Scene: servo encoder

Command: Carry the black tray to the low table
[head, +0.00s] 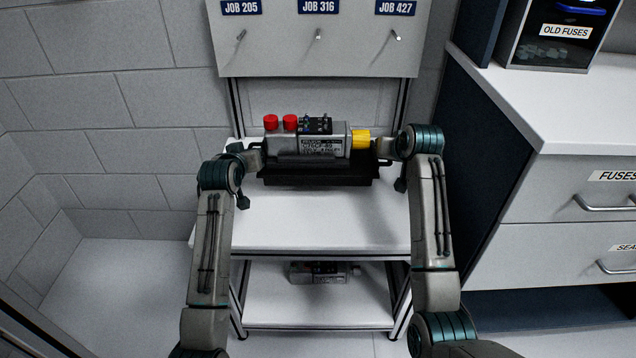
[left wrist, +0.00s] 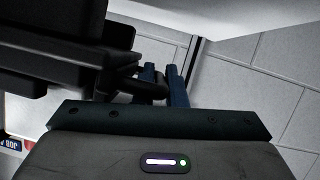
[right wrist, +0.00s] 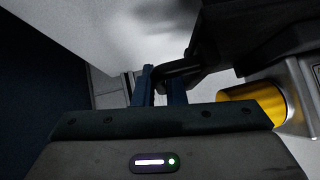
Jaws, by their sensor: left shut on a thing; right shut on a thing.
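The black tray (head: 318,174) is held level between my two grippers, over the white top of the low table (head: 330,225). It carries a grey servo unit (head: 322,145) with two red caps on its left and a yellow cap (head: 360,139) on its right. My left gripper (head: 258,158) is shut on the tray's left handle; its blue fingers (left wrist: 165,85) show around the dark bar in the left wrist view. My right gripper (head: 390,150) is shut on the right handle (right wrist: 178,72), seen in the right wrist view. Whether the tray touches the table top is unclear.
A board with hooks and labels JOB 205, JOB 316 and JOB 427 (head: 318,40) stands behind the table. Another unit (head: 318,272) lies on the lower shelf (head: 318,308). A drawer cabinet (head: 570,190) with an old fuses box (head: 555,35) stands right. The front table top is clear.

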